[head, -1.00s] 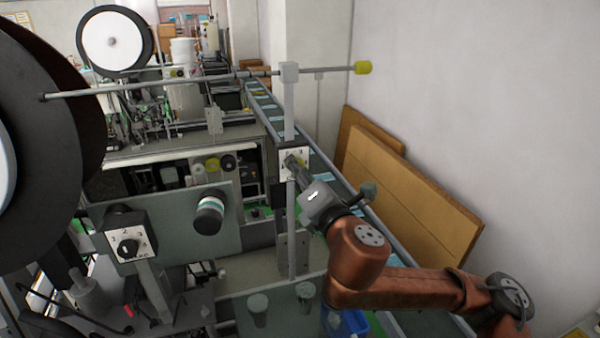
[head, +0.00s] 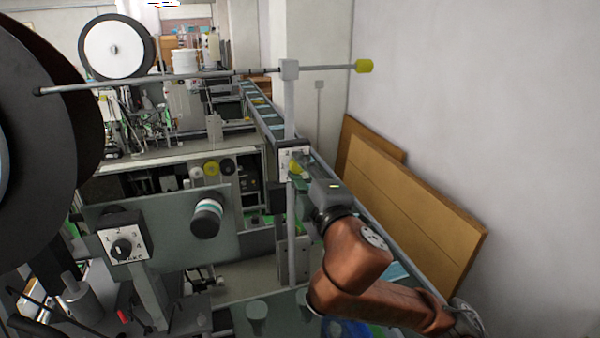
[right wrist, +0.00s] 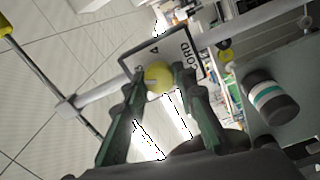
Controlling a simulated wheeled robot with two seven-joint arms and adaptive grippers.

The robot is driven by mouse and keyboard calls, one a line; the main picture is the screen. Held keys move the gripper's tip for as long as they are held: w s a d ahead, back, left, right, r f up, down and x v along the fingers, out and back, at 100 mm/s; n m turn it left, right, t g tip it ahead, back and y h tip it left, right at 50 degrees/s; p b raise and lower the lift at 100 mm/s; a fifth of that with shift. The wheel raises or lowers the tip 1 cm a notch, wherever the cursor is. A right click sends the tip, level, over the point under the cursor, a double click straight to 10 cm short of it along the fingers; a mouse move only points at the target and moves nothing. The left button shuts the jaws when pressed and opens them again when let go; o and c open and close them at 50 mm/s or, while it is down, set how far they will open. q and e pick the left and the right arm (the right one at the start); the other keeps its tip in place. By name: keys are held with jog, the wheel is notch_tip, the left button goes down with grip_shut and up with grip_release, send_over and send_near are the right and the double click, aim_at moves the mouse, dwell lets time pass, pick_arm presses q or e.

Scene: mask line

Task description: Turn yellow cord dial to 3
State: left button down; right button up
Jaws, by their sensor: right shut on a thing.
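The yellow cord dial (head: 295,167) sits on a white plate with a dark frame (head: 287,155), fixed to an upright grey post. In the right wrist view the yellow knob (right wrist: 158,77) is in front of the plate marked "CORD" (right wrist: 186,55), where a "4" shows. My right gripper (head: 302,172) is at the dial. In the right wrist view its dark green fingers (right wrist: 158,86) are on both sides of the knob, shut on it. The dial's pointer and several of its numbers are hidden or too small to read. My left gripper is not in view.
A second dial on a white plate (head: 124,245), with a black knob, stands at the lower left. A large dark reel (head: 45,150) fills the left edge. A rod with a yellow end (head: 363,66) crosses above the cord dial. Brown boards (head: 415,205) lean on the right wall.

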jog(key=shift+m, duration=0.9)
jog(key=o, duration=1.2)
jog(key=shift+c, duration=0.2)
jog(key=v, duration=1.2)
